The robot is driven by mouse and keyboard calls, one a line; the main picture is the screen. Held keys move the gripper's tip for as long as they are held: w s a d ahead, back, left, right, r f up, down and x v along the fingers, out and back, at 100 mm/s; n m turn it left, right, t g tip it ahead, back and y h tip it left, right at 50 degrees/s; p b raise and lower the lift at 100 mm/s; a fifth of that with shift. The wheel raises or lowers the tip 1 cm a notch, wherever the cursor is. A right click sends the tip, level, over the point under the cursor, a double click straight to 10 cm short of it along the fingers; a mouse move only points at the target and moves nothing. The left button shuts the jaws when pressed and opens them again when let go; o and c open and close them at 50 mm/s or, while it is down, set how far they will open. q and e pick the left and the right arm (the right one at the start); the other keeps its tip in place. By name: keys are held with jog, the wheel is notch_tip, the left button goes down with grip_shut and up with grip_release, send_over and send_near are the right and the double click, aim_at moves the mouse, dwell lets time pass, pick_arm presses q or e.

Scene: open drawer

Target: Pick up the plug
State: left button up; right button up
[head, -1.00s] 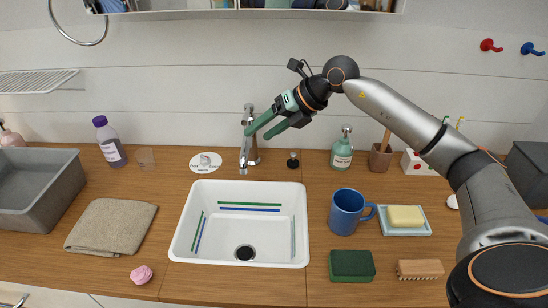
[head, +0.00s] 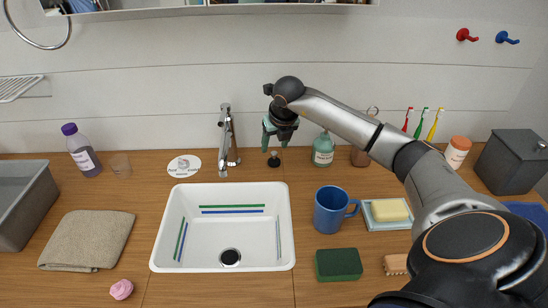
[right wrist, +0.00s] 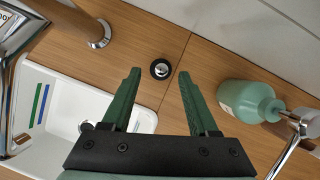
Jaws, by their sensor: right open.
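The plug (head: 274,160) is a small black disc with a shiny metal knob, standing on the wooden counter behind the sink. It also shows in the right wrist view (right wrist: 160,69), lying between the lines of my two green fingers. My right gripper (head: 276,146) points down just above the plug, open and empty. In the right wrist view the fingertips (right wrist: 159,73) are apart with the plug framed between them; contact is not visible. My left gripper is not in view.
The chrome faucet (head: 226,140) stands left of the plug, and the green soap bottle (head: 323,150) stands close on its right. The white sink (head: 163,238) is in front. A blue mug (head: 331,211) and a soap dish (head: 389,225) are to the front right.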

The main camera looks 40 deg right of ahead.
aim_at(274, 152)
jog(key=x, duration=0.5)
jog(key=shift+s, duration=0.2)
grip_shut()
dwell(0.4)
